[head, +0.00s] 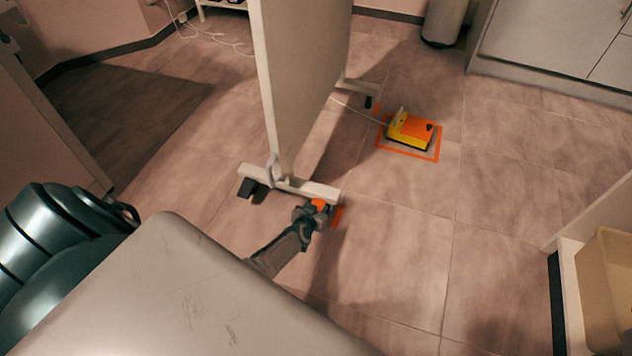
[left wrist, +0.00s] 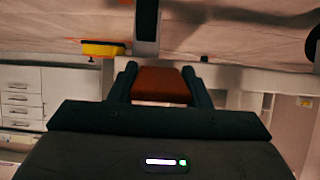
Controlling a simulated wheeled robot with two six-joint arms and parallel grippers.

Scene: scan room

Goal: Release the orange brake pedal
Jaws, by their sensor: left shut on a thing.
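The orange brake pedal (head: 320,204) is at the near end of the pale foot bar (head: 300,187) of an upright screen (head: 303,75). My left gripper (head: 317,209) is low by the floor at that end of the bar, shut on the pedal. In the left wrist view the pedal (left wrist: 160,84) fills the gap between the two dark fingers of the left gripper (left wrist: 159,80). The fingers hide parts of the pedal's sides. I cannot tell how far it is tilted. My right gripper is in neither view.
A yellow and orange foot switch (head: 410,129) with a cable sits inside an orange floor outline (head: 433,157) beyond the screen. It shows in the left wrist view (left wrist: 103,49) too. A shelf with a beige bin (head: 605,285) stands at right. Tiled floor between is clear.

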